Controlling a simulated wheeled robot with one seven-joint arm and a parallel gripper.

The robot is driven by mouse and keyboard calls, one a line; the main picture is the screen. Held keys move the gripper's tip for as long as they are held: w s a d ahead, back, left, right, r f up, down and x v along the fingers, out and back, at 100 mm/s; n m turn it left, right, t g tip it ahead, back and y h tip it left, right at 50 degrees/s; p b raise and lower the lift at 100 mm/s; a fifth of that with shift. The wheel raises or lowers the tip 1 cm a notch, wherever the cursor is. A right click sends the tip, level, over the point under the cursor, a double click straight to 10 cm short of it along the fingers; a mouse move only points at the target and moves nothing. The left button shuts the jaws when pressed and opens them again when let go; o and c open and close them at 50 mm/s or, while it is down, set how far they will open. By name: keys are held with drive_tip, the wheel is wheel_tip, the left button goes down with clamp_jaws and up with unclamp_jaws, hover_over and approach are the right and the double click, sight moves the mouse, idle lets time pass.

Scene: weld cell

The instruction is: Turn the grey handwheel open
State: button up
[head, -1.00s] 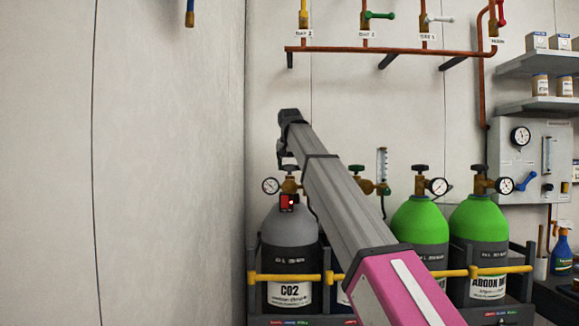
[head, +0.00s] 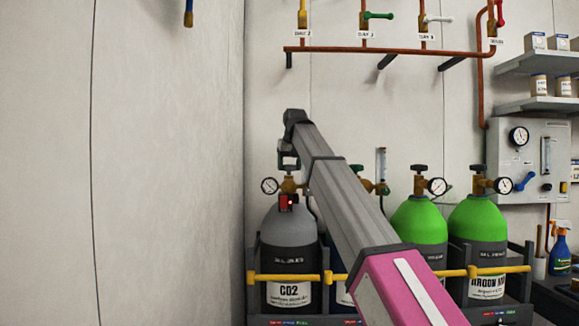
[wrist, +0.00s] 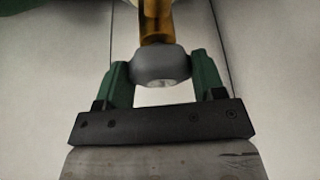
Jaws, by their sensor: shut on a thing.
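The grey handwheel (wrist: 160,66) sits at the end of a brass valve stem (wrist: 156,20) in the wrist view. My gripper (wrist: 161,70) has one green finger on each side of the handwheel and is shut on it. In the head view my gripper (head: 288,158) is above the valve of the grey-topped CO2 cylinder (head: 288,228), at the left of the rack. My own arm and fingers hide much of the handwheel there.
A round gauge (head: 269,186) and a red device with a light (head: 289,203) are close to the valve. Two green-topped cylinders (head: 419,220) stand to the right. A copper pipe (head: 390,49) runs along the wall above. The bare wall (head: 170,160) is on the left.

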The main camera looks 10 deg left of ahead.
drive_tip(key=o, duration=0.9)
drive_tip(key=v, duration=1)
drive_tip(key=shift+s+d+r, duration=0.1)
drive_tip(key=shift+s+r, duration=0.05)
drive_tip(key=shift+r, duration=0.2)
